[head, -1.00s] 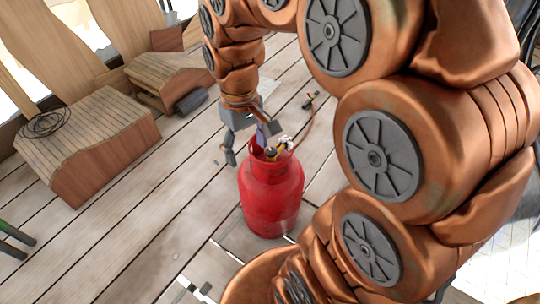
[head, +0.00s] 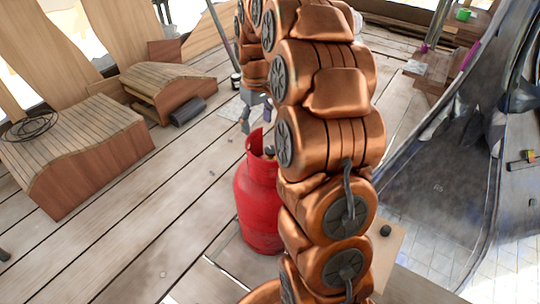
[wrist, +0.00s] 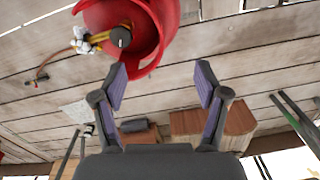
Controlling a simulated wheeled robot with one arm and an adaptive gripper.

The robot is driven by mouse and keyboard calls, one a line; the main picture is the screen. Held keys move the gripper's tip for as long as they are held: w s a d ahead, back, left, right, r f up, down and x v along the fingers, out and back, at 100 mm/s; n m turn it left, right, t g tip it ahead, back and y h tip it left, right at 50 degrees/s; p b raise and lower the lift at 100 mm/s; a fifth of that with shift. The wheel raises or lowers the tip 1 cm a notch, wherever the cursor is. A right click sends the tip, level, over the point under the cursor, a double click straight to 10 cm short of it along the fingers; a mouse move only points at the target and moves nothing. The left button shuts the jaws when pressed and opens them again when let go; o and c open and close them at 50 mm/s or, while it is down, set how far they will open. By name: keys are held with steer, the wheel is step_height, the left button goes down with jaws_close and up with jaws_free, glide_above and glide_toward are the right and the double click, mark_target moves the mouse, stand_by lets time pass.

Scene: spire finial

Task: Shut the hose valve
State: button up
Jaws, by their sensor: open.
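A red gas cylinder (head: 257,205) stands upright on the plank floor, partly behind my arm in the head view. In the wrist view its red collar (wrist: 165,25) fills the top. Inside the collar is a valve with a dark round knob (wrist: 120,37), yellow brass-coloured parts and a white fitting (wrist: 82,40). A thin hose (wrist: 52,63) runs from the fitting to the left. My gripper (wrist: 162,84) is open and empty, its fingers spread below the collar in the wrist view, apart from the knob. In the head view my gripper (head: 247,118) is just beyond the collar, partly hidden by my arm.
Wooden slatted benches (head: 75,150) stand at the left, one with a coiled black cable (head: 30,125). A dark roll (head: 187,111) lies by the farther bench. Bare planks lie left of the cylinder. A grey curved structure (head: 440,190) is at the right.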

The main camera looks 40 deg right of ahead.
steer(key=b, duration=0.5)
glide_above(270, 149)
step_height(270, 149, down, 9)
steer(key=shift+w+d, duration=0.1)
steer(key=shift+f+b, duration=0.55)
steer(key=shift+f, duration=3.25)
steer(key=shift+c, duration=0.3)
steer(key=c, duration=1.1)
steer(key=shift+r, duration=0.1)
